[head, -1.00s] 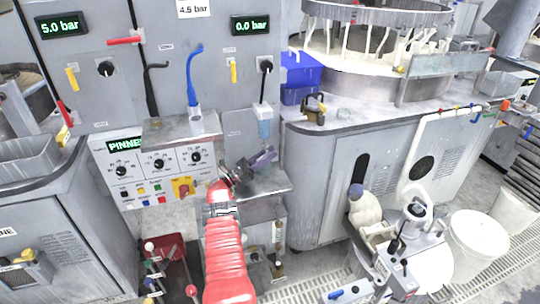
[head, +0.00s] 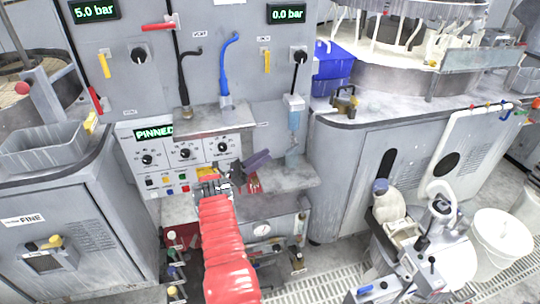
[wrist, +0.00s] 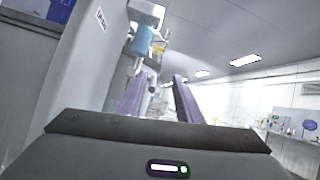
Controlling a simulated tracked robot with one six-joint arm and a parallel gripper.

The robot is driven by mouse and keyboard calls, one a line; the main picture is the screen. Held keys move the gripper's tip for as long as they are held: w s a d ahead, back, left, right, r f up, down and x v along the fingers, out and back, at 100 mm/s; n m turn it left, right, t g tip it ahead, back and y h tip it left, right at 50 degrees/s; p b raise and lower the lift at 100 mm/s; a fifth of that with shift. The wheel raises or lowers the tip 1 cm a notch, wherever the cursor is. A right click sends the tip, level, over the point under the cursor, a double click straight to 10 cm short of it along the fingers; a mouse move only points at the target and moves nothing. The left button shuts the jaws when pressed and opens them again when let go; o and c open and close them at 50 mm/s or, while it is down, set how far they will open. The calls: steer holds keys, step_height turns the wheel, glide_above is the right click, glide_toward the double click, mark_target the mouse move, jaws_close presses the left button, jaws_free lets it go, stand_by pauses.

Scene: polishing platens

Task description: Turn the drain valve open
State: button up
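A filter unit with a bluish bowl (head: 294,122) hangs on the grey machine front, under a black-handled cock (head: 299,56). In the wrist view the blue bowl (wrist: 143,42) is upper left, with a pale fitting (wrist: 134,68) below it. I cannot tell for certain which part is the drain valve. My gripper (head: 262,161) is left of and below the bowl, above the metal shelf, apart from the bowl. Its purple fingers (wrist: 158,82) stand apart with nothing seen held between them.
The metal shelf (head: 290,178) lies under my gripper. A knob panel (head: 185,165) is at its left. Yellow levers (head: 267,62) and a blue hose (head: 226,72) are on the wall above. A blue bin (head: 333,65) and brass fitting (head: 345,101) stand right.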

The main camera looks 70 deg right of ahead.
steer(key=shift+w+a, duration=0.4)
steer(key=shift+w, duration=0.2)
